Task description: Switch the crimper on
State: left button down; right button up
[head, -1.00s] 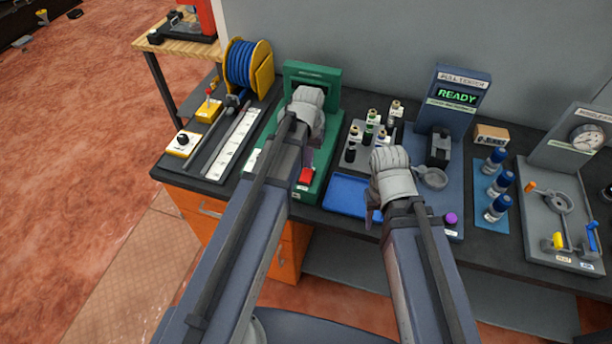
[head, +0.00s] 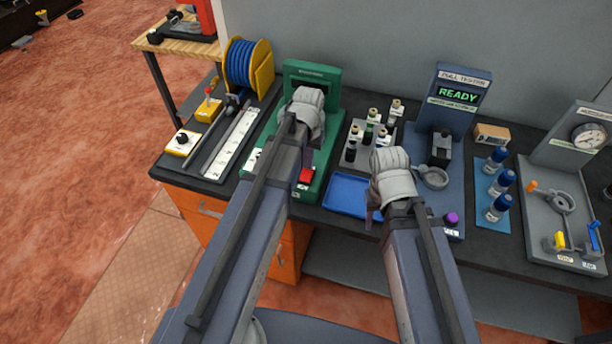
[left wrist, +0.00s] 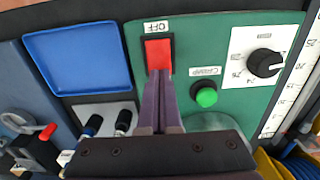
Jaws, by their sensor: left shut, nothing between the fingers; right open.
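The crimper is a green machine (head: 318,75) on the bench, with a red switch (head: 305,175) at its front. In the left wrist view the red switch (left wrist: 158,54) stands beside a small label that reads OFF (left wrist: 156,27). A green button (left wrist: 206,97) marked CRIMP and a black dial (left wrist: 264,63) are on the same green base. My left gripper (left wrist: 160,76) is shut and empty, its tips at the lower edge of the red switch; I cannot tell whether they touch it. My right gripper (head: 373,217) is open, near the blue tray (head: 345,196).
A blue wire spool (head: 243,65) and a ruled strip (head: 232,142) lie left of the crimper. My right arm is close beside the tray.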

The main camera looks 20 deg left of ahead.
pick_arm(q)
jog(key=shift+f+b, duration=0.65)
jog(key=shift+f, duration=0.05)
jog(key=shift+r, duration=0.1)
notch_tip(320, 180, up, 7)
jog(key=p, duration=0.7)
dwell(0.3)
jog(key=shift+d, duration=0.1)
jog(key=s+d+f+m+y+b, duration=0.1)
jog(key=s+d+f+m+b, duration=0.2)
jog(key=s+d, duration=0.7)
jog(key=s, duration=0.4)
jog(key=shift+s+d+f, duration=0.15)
jog(key=shift+s+f, duration=0.05)
jog(key=shift+f, duration=0.05)
dwell(1.3)
